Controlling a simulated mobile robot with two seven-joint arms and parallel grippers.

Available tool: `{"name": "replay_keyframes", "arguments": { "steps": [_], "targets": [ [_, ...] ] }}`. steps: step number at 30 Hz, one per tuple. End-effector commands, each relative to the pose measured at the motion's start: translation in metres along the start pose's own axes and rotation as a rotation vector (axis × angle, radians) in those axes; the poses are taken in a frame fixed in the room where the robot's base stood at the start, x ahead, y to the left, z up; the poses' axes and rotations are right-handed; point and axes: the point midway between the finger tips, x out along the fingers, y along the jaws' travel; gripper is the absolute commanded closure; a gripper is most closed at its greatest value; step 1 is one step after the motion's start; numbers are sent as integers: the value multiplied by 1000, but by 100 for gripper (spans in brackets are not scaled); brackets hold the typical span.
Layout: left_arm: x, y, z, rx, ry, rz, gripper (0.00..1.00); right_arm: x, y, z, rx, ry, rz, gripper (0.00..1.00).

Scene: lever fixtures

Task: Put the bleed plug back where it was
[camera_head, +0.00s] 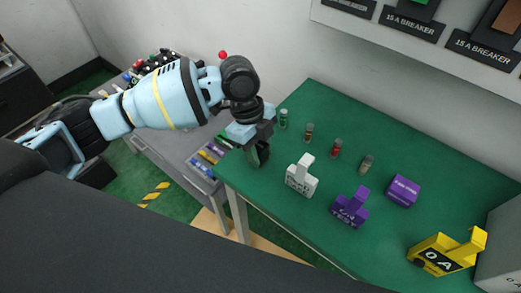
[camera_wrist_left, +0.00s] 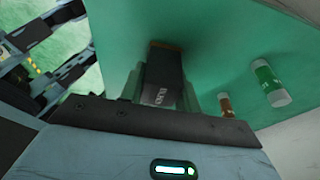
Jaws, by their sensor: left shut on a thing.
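My left gripper (camera_head: 260,146) is at the left end of the green table and is shut on a dark block, which looks like the bleed plug (camera_wrist_left: 165,80). In the left wrist view the block has a brownish far edge and small pale lettering that I cannot read surely. In the head view the gripper mostly hides it, and I cannot tell whether it touches the table. I cannot make out an empty place for it. My right gripper is not in view.
The green table (camera_head: 320,235) carries a white lever block (camera_head: 301,183), a purple lever block (camera_head: 349,211), a purple box (camera_head: 403,191) and a yellow lever block (camera_head: 440,257). Small cylinders, including a green one (camera_head: 283,119) and a red one (camera_head: 336,149), stand behind.

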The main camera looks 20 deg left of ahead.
Motion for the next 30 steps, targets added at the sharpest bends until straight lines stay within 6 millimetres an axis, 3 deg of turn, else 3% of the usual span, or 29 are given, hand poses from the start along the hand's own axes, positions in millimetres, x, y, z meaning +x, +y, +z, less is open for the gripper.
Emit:
{"name": "replay_keyframes", "arguments": {
  "steps": [12,13,18,30],
  "targets": [
    [7,0,2,0,0,-1,95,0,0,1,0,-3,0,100],
    [8,0,2,0,0,-1,66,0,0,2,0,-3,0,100],
    [7,0,2,1,0,-1,46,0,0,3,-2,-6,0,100],
    [-2,-1,1,1,0,-4,46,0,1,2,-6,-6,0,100]
  ]
}}
